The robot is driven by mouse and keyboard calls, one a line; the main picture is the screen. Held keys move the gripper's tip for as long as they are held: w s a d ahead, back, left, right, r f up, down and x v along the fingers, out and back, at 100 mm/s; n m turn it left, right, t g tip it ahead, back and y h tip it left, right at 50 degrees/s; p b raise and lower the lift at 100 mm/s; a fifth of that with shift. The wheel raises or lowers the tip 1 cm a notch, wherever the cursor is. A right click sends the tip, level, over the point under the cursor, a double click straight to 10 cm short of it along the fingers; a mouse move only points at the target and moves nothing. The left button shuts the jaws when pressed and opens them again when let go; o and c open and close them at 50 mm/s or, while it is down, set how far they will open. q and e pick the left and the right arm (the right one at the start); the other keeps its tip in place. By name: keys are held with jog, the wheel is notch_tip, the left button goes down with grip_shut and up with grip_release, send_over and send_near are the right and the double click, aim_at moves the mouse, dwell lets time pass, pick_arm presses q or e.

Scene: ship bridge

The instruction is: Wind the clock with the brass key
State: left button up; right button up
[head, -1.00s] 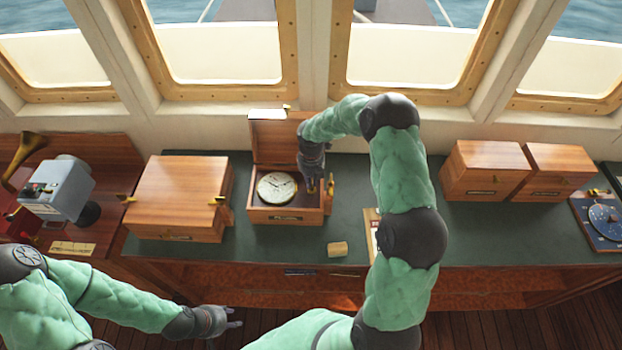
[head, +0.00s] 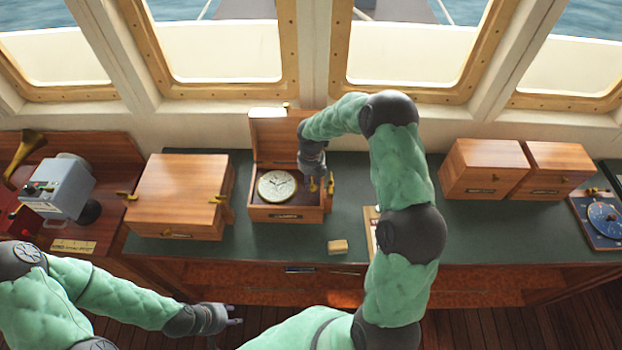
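The clock (head: 277,186) has a round pale dial and lies face up in an open wooden box (head: 286,214), whose lid stands raised at the back. My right gripper (head: 314,182) points down at the right side of the box, just right of the dial. A small brass-coloured piece shows at its fingertips; I cannot tell whether it is the brass key or a fitting of the box, nor whether the fingers are shut on it. My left gripper (head: 236,322) is empty, low in front of the counter, with its fingers apart.
A closed wooden box (head: 180,190) stands left of the clock box, and two more (head: 485,168) stand at the right. A small wooden block (head: 338,246) lies near the counter's front edge. A grey-blue instrument (head: 62,188) is at far left, a blue dial panel (head: 602,215) at far right.

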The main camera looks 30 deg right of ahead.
aim_at(311, 185)
notch_tip(311, 185, up, 12)
dwell(0.8)
dwell(0.4)
